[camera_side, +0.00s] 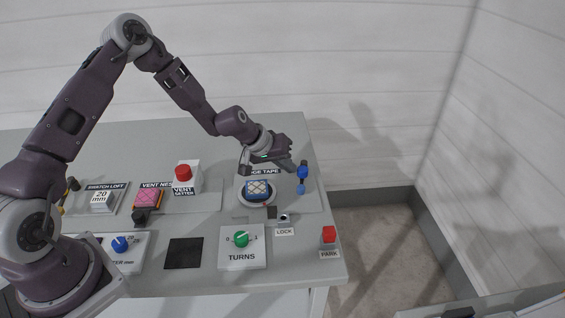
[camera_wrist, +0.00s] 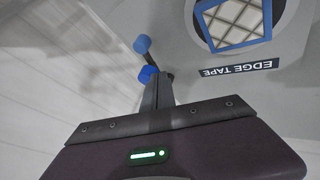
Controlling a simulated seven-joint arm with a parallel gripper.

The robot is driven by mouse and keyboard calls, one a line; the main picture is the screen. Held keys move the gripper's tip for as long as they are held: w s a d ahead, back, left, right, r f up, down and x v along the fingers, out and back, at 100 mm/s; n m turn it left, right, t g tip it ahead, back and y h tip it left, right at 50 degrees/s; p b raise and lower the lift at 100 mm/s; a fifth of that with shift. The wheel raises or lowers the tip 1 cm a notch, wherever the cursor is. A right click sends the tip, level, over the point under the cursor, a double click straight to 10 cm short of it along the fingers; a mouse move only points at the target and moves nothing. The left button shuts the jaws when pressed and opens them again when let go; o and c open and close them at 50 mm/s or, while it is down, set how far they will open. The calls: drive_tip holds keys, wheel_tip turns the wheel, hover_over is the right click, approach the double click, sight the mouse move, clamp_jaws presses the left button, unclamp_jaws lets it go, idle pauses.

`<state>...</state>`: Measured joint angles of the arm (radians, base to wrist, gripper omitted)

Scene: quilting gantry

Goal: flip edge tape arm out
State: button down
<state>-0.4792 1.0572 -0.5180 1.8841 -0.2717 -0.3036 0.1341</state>
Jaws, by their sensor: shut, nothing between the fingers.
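The EDGE TAPE station (camera_wrist: 210,95) is a grey plate at the table's right side, its label partly hidden by my gripper in the side view. A swatch with a blue border (camera_side: 258,189) sits on its round white holder. The tape arm, with a blue upper part (camera_side: 303,172) and a blue ball (camera_side: 301,189) on a dark stem, stands right of the swatch. In the wrist view its two blue ends (camera_wrist: 142,44) show left of the label. My gripper (camera_wrist: 160,78) is shut and empty, its tips close beside the nearer blue end; contact cannot be told.
A green TURNS knob (camera_side: 241,239), a small LOCK switch (camera_side: 284,219) and a red PARK button (camera_side: 329,234) lie in front. A red button on a white box (camera_side: 187,176) and a pink swatch (camera_side: 147,197) stand left. The table's right edge is close; beyond it is open floor.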

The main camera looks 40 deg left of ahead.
drive_tip(key=shift+d+n+y, duration=0.4)
drive_tip(key=shift+d+n, duration=0.15)
drive_tip(key=shift+n, duration=0.05)
drive_tip(key=shift+w+d, duration=0.25)
drive_tip(key=shift+d, duration=0.25)
drive_tip(key=s+a, duration=0.1)
drive_tip(key=s+a+r, duration=0.1)
drive_tip(key=s+a, duration=0.1)
drive_tip(key=shift+s+a, duration=0.1)
drive_tip(key=shift+s, duration=0.15)
drive_tip(key=d+v, duration=0.1)
drive_tip(key=v, duration=0.7)
drive_tip(key=shift+s+a+r, duration=0.25)
drive_tip(key=shift+s, duration=0.15)
